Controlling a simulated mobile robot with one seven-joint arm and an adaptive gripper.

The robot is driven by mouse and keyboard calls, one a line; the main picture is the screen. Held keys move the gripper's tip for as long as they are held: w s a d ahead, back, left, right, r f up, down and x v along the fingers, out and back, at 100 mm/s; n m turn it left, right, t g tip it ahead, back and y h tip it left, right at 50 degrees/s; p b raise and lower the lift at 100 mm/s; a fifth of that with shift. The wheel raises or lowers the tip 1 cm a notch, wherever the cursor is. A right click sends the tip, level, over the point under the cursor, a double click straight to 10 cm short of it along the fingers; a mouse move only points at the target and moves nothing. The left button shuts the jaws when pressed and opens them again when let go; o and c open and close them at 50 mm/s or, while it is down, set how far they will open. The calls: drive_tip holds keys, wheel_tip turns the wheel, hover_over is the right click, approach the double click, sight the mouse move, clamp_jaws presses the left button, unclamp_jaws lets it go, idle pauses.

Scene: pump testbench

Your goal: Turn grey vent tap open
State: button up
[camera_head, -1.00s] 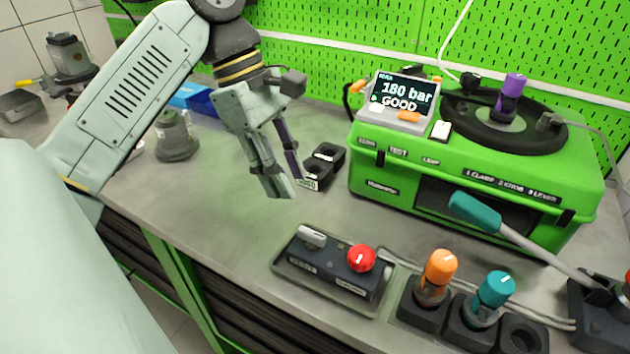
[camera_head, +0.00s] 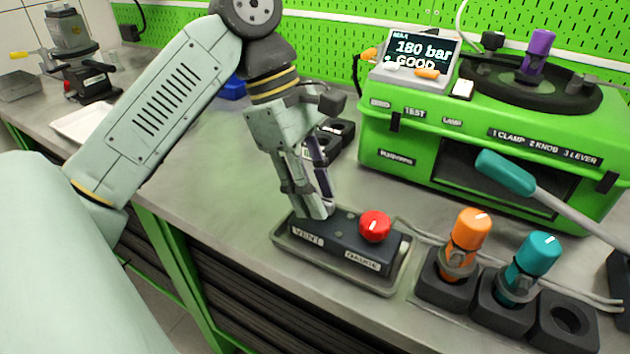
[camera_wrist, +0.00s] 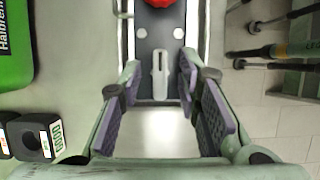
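The grey vent tap (camera_wrist: 160,78) is a light lever handle on a dark block; in the wrist view it points along the block's length. My gripper (camera_wrist: 158,70) is open, its purple-padded fingers on either side of the tap with a visible gap. In the head view my gripper (camera_head: 317,212) points down at the VENT end of the dark block (camera_head: 345,237), and its fingers hide the tap. The red gauge knob (camera_head: 375,226) sits on the block's other end; it also shows at the top of the wrist view (camera_wrist: 158,3).
The block sits in a grey tray (camera_head: 283,240) near the bench's front edge. An orange-handled tool (camera_head: 468,232) and a teal-handled tool (camera_head: 537,253) stand in holders to the right. The green test case (camera_head: 440,165) is behind, its display (camera_head: 423,50) reading 180 bar GOOD.

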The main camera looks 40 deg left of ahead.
drive_tip(key=shift+c, duration=0.5)
clamp_jaws()
drive_tip(key=shift+f+n+b, duration=0.1)
drive_tip(key=shift+n+b, duration=0.25)
drive_tip(key=shift+n, duration=0.05)
drive_tip(key=shift+s+f+n+t+b, duration=0.1)
drive_tip(key=shift+n+t+b, duration=0.4)
drive_tip(key=shift+n+b, duration=0.4)
drive_tip(key=n+t+y+b, duration=0.1)
drive_tip(key=n+b, duration=0.1)
drive_tip(key=n, duration=0.1)
drive_tip(key=shift+n+b, duration=0.3)
drive_tip(key=shift+b, duration=0.1)
drive_tip(key=n+y+b, duration=0.1)
drive_tip(key=n, duration=0.2)
drive_tip(key=n+t+y+b, duration=0.1)
drive_tip(key=n+b, duration=0.1)
drive_tip(key=n, duration=0.1)
drive_tip(key=shift+s+d, duration=0.15)
drive_tip(key=shift+d, duration=0.05)
drive_tip(key=n+y+b, duration=0.2)
drive_tip(key=n, duration=0.3)
drive_tip(key=shift+d+n, duration=0.1)
drive_tip(key=shift+n, duration=0.3)
drive_tip(key=shift+y, duration=0.3)
